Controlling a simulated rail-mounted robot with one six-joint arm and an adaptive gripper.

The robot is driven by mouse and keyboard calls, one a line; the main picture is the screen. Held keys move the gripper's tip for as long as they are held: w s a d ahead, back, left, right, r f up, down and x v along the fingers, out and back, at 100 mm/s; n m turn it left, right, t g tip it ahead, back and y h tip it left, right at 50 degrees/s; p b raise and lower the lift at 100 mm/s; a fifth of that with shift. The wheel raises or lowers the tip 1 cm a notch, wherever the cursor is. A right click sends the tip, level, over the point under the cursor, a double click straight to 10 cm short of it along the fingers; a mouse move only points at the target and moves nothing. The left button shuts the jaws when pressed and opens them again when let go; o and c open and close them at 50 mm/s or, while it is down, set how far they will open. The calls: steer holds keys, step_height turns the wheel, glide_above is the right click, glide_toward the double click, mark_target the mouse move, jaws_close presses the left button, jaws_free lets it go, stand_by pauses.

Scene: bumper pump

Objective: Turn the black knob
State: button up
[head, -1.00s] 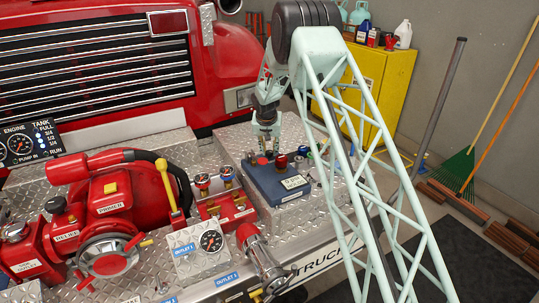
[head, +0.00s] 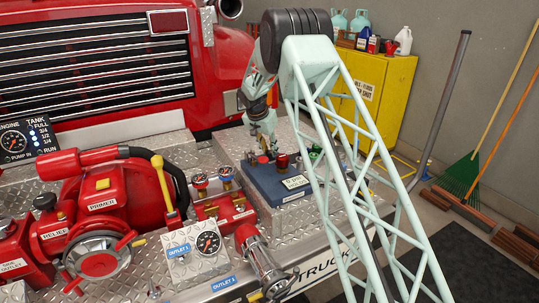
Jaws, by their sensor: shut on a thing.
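The blue control box (head: 285,186) sits on the diamond-plate deck, with a white label on its front and a red knob (head: 282,160) on top. My gripper (head: 265,150) points down at the back left part of the box top. It is shut on the black knob there, which its fingers mostly hide, so the knob's turn angle cannot be told. The red knob stands just right of the fingers.
My arm crosses the right half of the view. Left of the box are two small gauges, a red valve block (head: 228,208), an outlet gauge panel (head: 196,247) and the red primer pump (head: 98,192). A yellow cabinet (head: 385,95) stands behind.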

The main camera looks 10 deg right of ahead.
steer(key=shift+f+m+g+b, duration=0.15)
steer(key=shift+m+g+b, duration=0.25)
steer(key=shift+m+b, duration=0.45)
steer(key=shift+m, duration=0.25)
steer(key=o, duration=0.8)
steer(key=shift+o, duration=0.2)
steer(key=shift+a+r, duration=0.1)
steer(key=shift+r, duration=0.1)
steer(key=v, duration=1.1)
steer(key=shift+a+r, duration=0.3)
steer(key=shift+a, duration=0.05)
steer(key=shift+s, duration=0.15)
steer(key=shift+r, duration=0.1)
